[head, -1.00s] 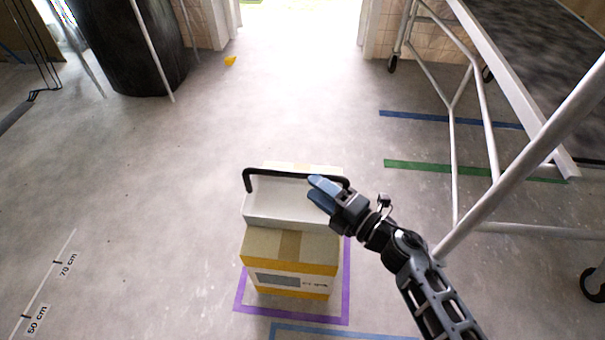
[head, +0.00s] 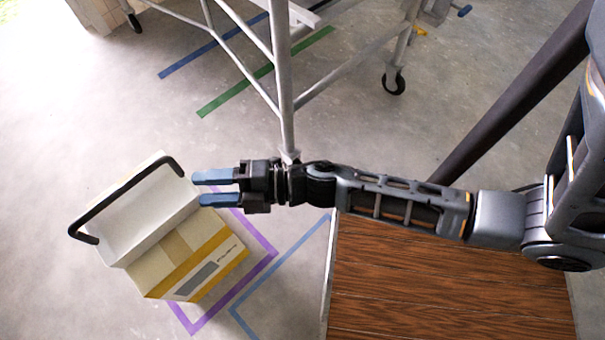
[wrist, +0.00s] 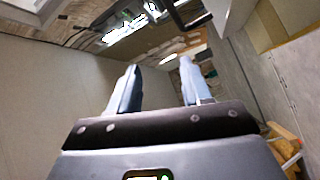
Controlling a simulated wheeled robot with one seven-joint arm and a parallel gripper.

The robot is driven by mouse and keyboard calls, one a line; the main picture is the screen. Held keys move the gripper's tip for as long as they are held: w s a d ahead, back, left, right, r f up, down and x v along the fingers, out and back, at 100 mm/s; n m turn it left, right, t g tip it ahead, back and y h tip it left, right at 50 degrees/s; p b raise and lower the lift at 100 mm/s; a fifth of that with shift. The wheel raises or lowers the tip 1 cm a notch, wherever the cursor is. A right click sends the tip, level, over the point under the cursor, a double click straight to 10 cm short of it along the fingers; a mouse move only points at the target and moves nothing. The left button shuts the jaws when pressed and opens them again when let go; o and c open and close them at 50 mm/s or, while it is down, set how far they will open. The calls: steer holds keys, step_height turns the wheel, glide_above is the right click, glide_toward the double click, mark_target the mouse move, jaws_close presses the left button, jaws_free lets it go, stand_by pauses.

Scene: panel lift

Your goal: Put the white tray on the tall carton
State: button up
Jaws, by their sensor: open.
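The white tray (head: 150,212), with a black bar handle (head: 120,198), appears to rest on top of the tall carton (head: 185,262). The carton is cardboard with yellow bands and a grey label. Its top shows in front of the tray, and a pale strip shows behind it. My gripper (head: 200,189) is open and empty, just right of the handle's near end, with a small gap in the picture. In the wrist view my two blue fingers (wrist: 160,68) stand apart with nothing between them. A dark bar at the top of that view may be the handle.
Purple tape (head: 262,262) surrounds the carton's foot on the floor. Blue tape (head: 283,262) lies beside it. A wood-grained surface (head: 450,290) fills the lower right. A metal scaffold frame (head: 283,80) on castors stands behind my arm. Floor to the left is clear.

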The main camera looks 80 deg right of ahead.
steer(key=s+a+r+m+g+h, duration=0.1)
steer(key=s+r+m+h, duration=0.1)
steer(key=s+r+m, duration=0.4)
steer(key=s+a+r+m+g+h, duration=0.1)
steer(key=s+r+m+g+h, duration=0.1)
steer(key=s+r+m, duration=0.5)
steer(key=s+m, duration=0.3)
steer(key=s, duration=0.4)
steer(key=shift+s+r, duration=0.15)
steer(key=shift+s, duration=0.05)
